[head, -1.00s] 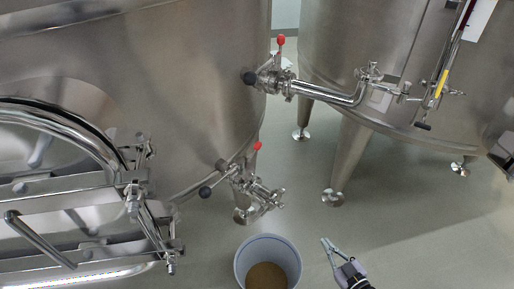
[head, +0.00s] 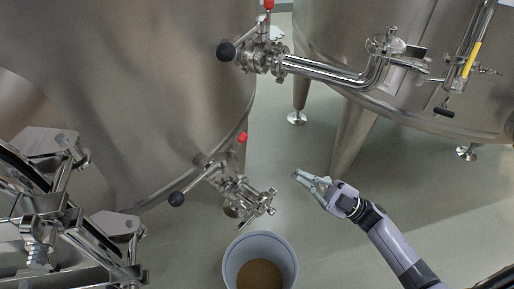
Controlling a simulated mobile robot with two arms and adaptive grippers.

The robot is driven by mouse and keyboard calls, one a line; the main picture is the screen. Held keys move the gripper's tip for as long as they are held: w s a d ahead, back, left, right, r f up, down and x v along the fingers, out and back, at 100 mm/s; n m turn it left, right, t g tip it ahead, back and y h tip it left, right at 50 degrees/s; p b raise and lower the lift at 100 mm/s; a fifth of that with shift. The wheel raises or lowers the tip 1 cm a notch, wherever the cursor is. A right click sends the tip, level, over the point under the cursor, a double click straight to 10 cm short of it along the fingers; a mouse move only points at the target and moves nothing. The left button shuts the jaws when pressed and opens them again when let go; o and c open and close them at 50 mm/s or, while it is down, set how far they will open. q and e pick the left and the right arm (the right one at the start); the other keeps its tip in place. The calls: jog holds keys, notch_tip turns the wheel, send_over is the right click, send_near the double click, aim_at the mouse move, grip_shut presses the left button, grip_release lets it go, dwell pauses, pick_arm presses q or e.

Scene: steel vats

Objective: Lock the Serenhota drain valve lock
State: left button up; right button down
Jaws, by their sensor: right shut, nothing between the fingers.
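The lower drain valve (head: 236,190) sits low on the near steel vat (head: 150,80). It has a lever ending in a black ball (head: 176,199) and a red-tipped lock pin (head: 242,138). A second, higher valve (head: 262,56) has its own black ball handle (head: 226,51) and red tip (head: 268,4), on a pipe between the vats. No name is readable, so I cannot tell which valve is Serenhota. My right gripper (head: 297,175) is shut and empty, right of the lower valve and apart from it. My left gripper is not in view.
A bucket (head: 260,235) with brown contents stands on the floor below the lower valve. The horizontal pipe (head: 330,70) runs to the second vat (head: 350,45). Hatch hardware (head: 45,215) fills the lower left.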

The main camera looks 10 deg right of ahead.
jog(key=p, duration=0.1)
send_near(240, 143)
jog(key=w+x, duration=0.1)
jog(key=x, duration=0.4)
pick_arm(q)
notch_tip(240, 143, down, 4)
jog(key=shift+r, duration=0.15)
pick_arm(e)
jog(key=shift+w+a+r, duration=0.1)
jog(key=shift+w+a, duration=0.2)
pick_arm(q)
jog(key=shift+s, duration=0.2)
pick_arm(e)
jog(key=shift+w, duration=0.15)
